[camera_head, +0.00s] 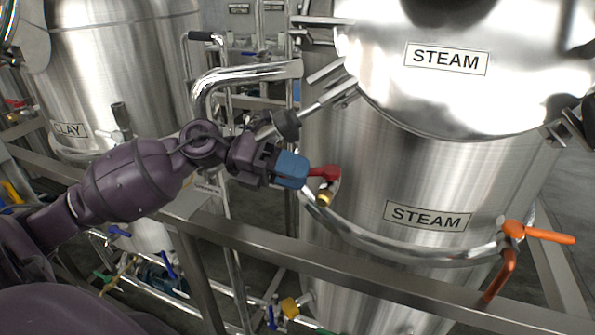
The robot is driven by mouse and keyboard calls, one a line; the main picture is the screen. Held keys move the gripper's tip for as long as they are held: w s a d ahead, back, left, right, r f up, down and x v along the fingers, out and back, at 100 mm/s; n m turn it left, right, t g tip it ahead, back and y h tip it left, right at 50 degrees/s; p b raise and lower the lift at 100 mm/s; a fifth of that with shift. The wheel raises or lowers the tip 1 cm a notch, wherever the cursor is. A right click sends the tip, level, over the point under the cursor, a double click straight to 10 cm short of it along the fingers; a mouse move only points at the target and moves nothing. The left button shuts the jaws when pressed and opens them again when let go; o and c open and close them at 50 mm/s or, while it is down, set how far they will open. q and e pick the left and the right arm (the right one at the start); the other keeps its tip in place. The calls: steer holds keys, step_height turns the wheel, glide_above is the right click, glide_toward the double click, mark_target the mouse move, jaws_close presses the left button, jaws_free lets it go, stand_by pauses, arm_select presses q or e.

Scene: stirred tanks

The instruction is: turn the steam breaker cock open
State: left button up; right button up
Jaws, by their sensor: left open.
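A small cock with a red handle (326,172) and a brass body (324,197) sits at the left side of the tank labelled STEAM (400,165), by the end of a curved steel pipe. My left gripper (301,171), with blue fingers, reaches in from the left right beside the red handle. Its jaws are open, and I cannot tell whether they touch the handle. A second valve with an orange lever (540,235) is on the right end of the curved pipe. No label shows which one is the steam breaker cock. My right gripper is not in view.
A steel rail (330,262) runs across in front of the tank below my left gripper. A bent steel pipe (245,74) and lid clamps (335,95) are close above it. A tank labelled CLAY (85,60) stands at the left. Several small valves and pipes lie below.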

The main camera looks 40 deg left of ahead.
arm_select(q)
steer(key=shift+w+d+f, duration=0.1)
steer(key=shift+d, duration=0.2)
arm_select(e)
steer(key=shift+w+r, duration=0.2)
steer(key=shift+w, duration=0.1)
arm_select(q)
steer(key=shift+c, duration=0.2)
steer(key=c, duration=0.7)
jaws_close()
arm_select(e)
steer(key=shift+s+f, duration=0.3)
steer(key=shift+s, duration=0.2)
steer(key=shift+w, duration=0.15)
